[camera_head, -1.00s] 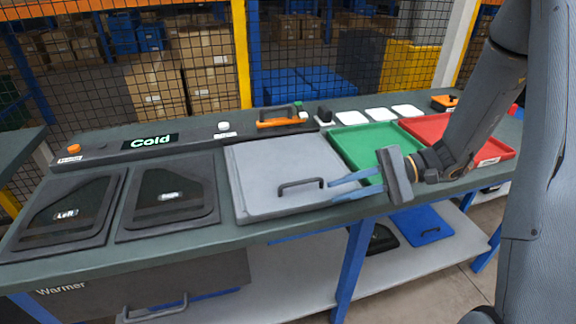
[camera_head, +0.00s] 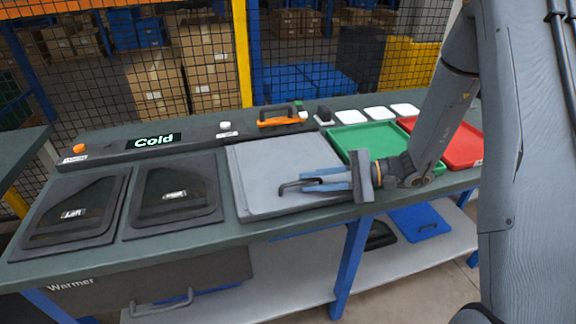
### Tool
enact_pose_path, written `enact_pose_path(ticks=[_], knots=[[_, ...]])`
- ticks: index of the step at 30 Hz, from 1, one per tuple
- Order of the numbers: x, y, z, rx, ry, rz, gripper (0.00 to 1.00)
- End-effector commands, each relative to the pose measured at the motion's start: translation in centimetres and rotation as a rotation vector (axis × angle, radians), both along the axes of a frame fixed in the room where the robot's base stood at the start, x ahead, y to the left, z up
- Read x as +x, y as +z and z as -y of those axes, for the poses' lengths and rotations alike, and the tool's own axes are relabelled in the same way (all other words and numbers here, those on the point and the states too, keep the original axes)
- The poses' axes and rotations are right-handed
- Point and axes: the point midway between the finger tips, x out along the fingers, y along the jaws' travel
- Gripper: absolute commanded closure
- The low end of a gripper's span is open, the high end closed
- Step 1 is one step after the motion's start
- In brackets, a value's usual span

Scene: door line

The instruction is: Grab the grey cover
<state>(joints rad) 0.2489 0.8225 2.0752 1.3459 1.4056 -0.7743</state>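The grey cover (camera_head: 268,160) lies flat on the counter in the middle of the head view. Its dark bar handle (camera_head: 284,188) stands near the cover's front right part. My gripper (camera_head: 308,181) reaches in from the right, with its two blue fingers at the handle. The fingers are apart, with the handle's bar seeming to pass between them. They hide the handle's right part, and I cannot tell whether they touch it.
Two dark lids (camera_head: 172,195) lie left of the cover. A green tray (camera_head: 372,139) and a red tray (camera_head: 462,146) are on the right. An orange-handled item (camera_head: 278,121) and white squares (camera_head: 376,113) are behind. A lower shelf (camera_head: 290,275) runs below.

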Motion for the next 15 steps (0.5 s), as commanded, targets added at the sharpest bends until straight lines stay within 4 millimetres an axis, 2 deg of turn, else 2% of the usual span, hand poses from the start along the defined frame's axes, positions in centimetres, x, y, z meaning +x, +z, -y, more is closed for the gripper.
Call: enact_pose_path(ticks=[4, 8, 15], knots=[[0.01, -0.03, 0.02, 0.0, 0.0, 0.0, 0.81], [0.01, -0.01, 0.02, 0.0, 0.0, 0.0, 1.0], [0.02, 0.04, 0.04, 0.001, 0.0, 0.001, 1.0]])
